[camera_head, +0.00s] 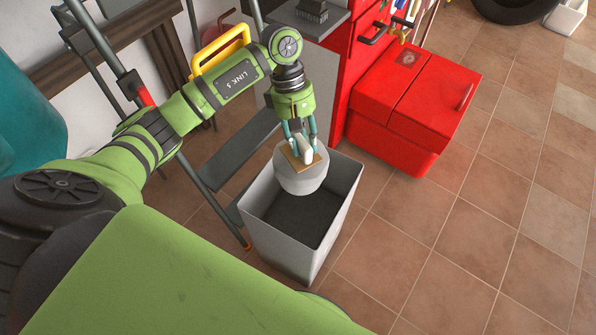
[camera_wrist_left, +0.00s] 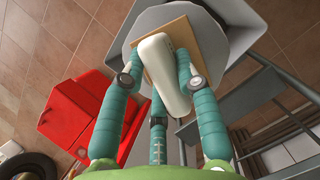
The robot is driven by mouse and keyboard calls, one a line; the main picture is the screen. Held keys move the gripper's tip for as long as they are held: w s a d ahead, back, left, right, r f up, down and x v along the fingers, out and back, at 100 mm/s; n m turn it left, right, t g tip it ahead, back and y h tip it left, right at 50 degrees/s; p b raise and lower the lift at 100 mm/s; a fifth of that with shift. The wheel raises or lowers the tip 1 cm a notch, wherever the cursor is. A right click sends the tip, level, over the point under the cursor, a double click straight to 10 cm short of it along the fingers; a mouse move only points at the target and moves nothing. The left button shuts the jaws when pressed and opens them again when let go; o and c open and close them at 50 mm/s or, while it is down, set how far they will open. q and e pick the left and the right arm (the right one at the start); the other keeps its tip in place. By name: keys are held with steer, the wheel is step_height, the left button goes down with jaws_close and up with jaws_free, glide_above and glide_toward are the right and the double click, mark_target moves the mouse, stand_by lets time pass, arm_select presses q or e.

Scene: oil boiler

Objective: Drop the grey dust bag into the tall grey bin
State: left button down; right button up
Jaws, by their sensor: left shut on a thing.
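The grey dust bag (camera_head: 301,178) is a rounded pale grey bag with a tan square plate and a white grip on top. My left gripper (camera_head: 303,143) is shut on the white grip and holds the bag at the mouth of the tall grey bin (camera_head: 283,250). The bin stands upright on the floor with its top open. In the left wrist view the bag (camera_wrist_left: 240,38) lies beyond the fingers (camera_wrist_left: 165,85), with part of the bin (camera_wrist_left: 150,20) behind it. The bag's underside is hidden. My right gripper does not show.
A red cooler-like box (camera_head: 420,100) stands right of the bin, beside a red cabinet (camera_head: 355,50). A grey stepladder (camera_head: 235,150) stands behind and left of the bin. The tiled floor (camera_head: 450,240) to the right is clear.

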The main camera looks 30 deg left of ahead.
arm_select(q)
steer(key=f, duration=0.1)
steer(key=a+f+n+b, duration=0.1)
steer(key=f, duration=0.1)
steer(key=shift+a+t, duration=0.15)
steer(key=shift+t, duration=0.15)
steer(key=shift+f+b, duration=1.25)
steer(key=shift+f, duration=1.65)
steer(key=c, duration=0.8)
jaws_free()
steer(key=shift+c, duration=0.2)
steer(key=v, duration=1.2)
